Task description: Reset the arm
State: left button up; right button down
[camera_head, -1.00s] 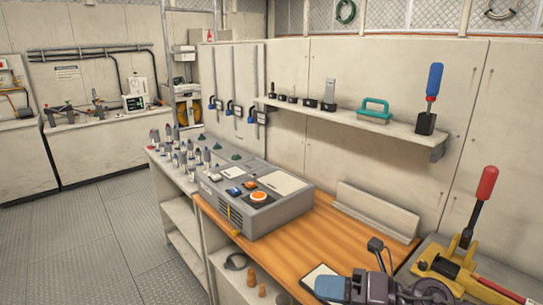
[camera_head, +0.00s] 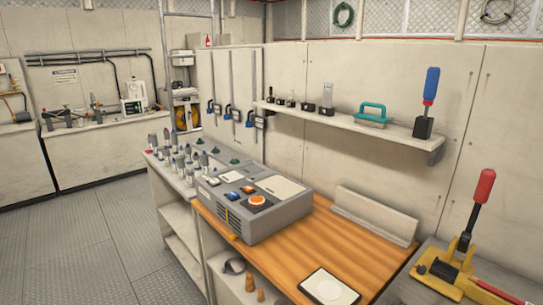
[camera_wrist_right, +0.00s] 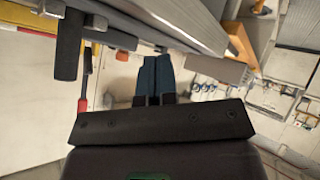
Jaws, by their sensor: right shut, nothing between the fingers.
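My right gripper (camera_wrist_right: 154,75) shows in the right wrist view. Its two blue-grey fingers are together, with nothing between them. It is clear of the bench and does not appear in the head view. My left gripper is not in either view. In the head view the wooden worktop (camera_head: 290,255) holds a grey control box (camera_head: 262,225) with an orange round button. A white pad with a dark edge (camera_head: 328,287) lies at the worktop's near end, with nothing over it.
A yellow press with a red-handled lever (camera_head: 466,250) stands at the right. A wall shelf (camera_head: 350,122) holds a teal-handled block (camera_head: 373,113), a blue-handled tool (camera_head: 430,100) and several small dark items. Open floor (camera_head: 80,240) lies at the left.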

jog(key=s+f+m+g+y, duration=0.1)
jog(key=s+f+g, duration=0.2)
jog(key=s, duration=0.3)
jog(key=s+f+m+g+y, duration=0.1)
jog(key=s+f+m+g, duration=0.1)
jog(key=s+g, duration=0.35)
jog(key=w+f+n+t, duration=0.1)
jog(key=w+f+t, duration=0.5)
jog(key=f+t, duration=0.3)
jog(key=shift+w+a+f+t+y, duration=0.15)
jog(key=shift+a+f+t+y, duration=0.2)
jog(key=shift+f, duration=0.5)
